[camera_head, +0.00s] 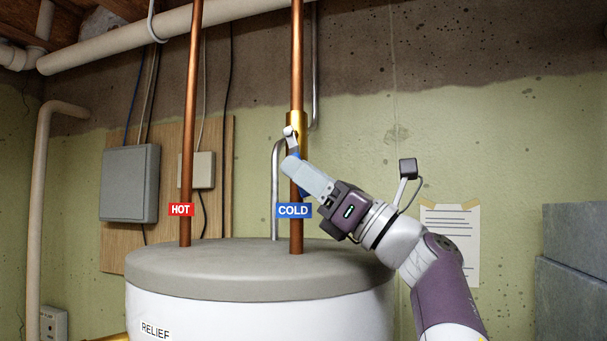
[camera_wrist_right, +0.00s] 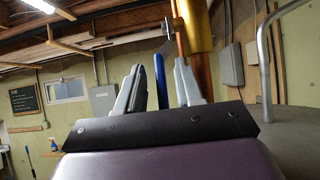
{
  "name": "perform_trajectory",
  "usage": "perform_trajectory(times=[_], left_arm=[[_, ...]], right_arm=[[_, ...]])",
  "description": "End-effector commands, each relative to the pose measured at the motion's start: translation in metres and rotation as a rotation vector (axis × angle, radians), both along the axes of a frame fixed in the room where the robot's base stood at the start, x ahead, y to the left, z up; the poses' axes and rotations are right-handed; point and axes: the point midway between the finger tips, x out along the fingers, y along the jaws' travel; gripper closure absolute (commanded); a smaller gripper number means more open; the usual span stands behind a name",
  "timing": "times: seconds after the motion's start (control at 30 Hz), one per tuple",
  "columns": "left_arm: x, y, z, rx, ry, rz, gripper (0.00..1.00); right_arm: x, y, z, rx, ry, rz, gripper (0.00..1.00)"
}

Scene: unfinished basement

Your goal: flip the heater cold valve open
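The cold valve is a brass body (camera_head: 296,122) on the copper pipe above the blue COLD tag (camera_head: 293,211). Its lever has a bare metal shank (camera_head: 290,138) and a blue grip (camera_head: 304,189), mostly hidden behind my right gripper (camera_head: 299,172). The lever slants downward in the head view; I cannot tell its exact angle to the pipe. In the right wrist view the blue grip (camera_wrist_right: 160,80) appears between the two fingers of my open right gripper (camera_wrist_right: 158,88), with gaps on both sides. The brass body (camera_wrist_right: 195,25) is above the fingers. My left gripper is not in view.
The white heater tank (camera_head: 260,310) with its grey top (camera_head: 225,268) stands below. The hot copper pipe (camera_head: 189,130) rises to the left, and a thin grey pipe (camera_head: 276,190) stands beside the cold pipe. A grey box (camera_head: 130,184) hangs on the back board.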

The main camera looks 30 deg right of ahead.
Motion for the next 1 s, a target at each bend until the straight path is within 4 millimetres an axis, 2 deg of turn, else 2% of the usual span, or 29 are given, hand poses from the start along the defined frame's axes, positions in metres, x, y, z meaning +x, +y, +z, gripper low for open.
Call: perform_trajectory(times=[0.2, 0.4, 0.6, 0.83, 0.87, 0.93, 0.97, 1.0], left_arm=[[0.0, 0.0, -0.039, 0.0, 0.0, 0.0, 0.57], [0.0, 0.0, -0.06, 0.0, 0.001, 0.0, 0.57], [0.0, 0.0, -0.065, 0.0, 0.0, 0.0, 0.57], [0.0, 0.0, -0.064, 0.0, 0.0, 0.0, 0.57], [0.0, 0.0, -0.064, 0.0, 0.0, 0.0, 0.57], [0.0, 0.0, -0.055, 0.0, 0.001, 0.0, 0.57], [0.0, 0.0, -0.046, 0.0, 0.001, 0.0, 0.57], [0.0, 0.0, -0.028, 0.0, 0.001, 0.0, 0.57]], right_arm=[[-0.031, -0.028, -0.04, 0.0, 0.0, -0.007, 0.64], [-0.063, -0.053, -0.064, 0.001, -0.002, -0.006, 0.64], [-0.076, -0.064, -0.072, 0.001, -0.002, -0.002, 0.64], [-0.077, -0.065, -0.071, 0.001, -0.002, -0.001, 0.64], [-0.077, -0.065, -0.071, 0.001, -0.002, -0.001, 0.7], [-0.077, -0.065, -0.062, 0.0, -0.002, -0.003, 0.93], [-0.077, -0.067, -0.053, 0.001, -0.002, -0.006, 1.0], [-0.077, -0.071, -0.036, 0.005, 0.0, -0.013, 1.0]])
